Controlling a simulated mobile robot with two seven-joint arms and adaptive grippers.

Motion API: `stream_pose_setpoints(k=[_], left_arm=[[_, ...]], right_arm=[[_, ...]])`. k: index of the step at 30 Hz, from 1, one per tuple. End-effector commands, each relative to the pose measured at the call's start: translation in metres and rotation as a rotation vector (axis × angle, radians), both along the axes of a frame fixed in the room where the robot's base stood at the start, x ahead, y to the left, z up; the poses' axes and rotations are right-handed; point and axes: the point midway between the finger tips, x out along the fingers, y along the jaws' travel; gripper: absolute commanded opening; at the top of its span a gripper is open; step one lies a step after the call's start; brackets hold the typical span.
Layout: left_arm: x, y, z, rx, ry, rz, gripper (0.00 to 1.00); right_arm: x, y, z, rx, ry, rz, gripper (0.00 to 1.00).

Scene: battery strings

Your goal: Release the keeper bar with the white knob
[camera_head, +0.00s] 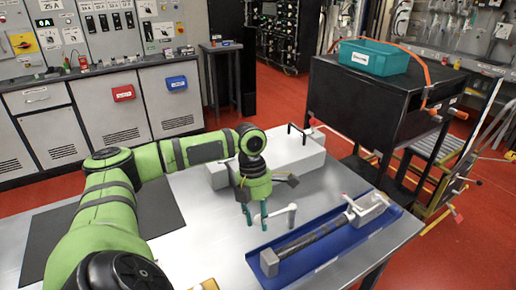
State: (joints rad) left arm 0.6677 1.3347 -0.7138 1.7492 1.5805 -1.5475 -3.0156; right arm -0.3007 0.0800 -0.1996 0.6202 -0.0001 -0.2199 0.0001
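My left gripper (256,226) comes in from the left and points down over the metal table. Its two teal fingers are apart with nothing seen between them. Just right of the fingers is a small white knob-like piece with a short stem (292,212); I cannot tell whether it is the keeper bar's white knob. A blue tray (385,232) holds a dark rod (312,240) with a grey block at its near end. At its far end is a white bracket (366,208) with a small red tip. I cannot clearly identify the keeper bar. My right gripper is out of view.
A long white box (305,155) with a black handle lies behind the gripper. A dark mat (60,232) covers the table's left part. A black cart (350,100) bearing a teal bin (372,58) stands beyond the table. Grey cabinets line the back left.

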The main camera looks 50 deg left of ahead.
Motion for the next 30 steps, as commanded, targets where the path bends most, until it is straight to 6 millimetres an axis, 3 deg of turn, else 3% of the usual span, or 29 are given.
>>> stream_pose_setpoints(k=[14,30], left_arm=[[0.002,0.003,0.008,0.003,-0.003,0.008,0.54],[0.006,0.02,0.106,0.001,-0.005,0.004,0.54]], right_arm=[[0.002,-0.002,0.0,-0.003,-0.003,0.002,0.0],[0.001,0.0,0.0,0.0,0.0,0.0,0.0]])
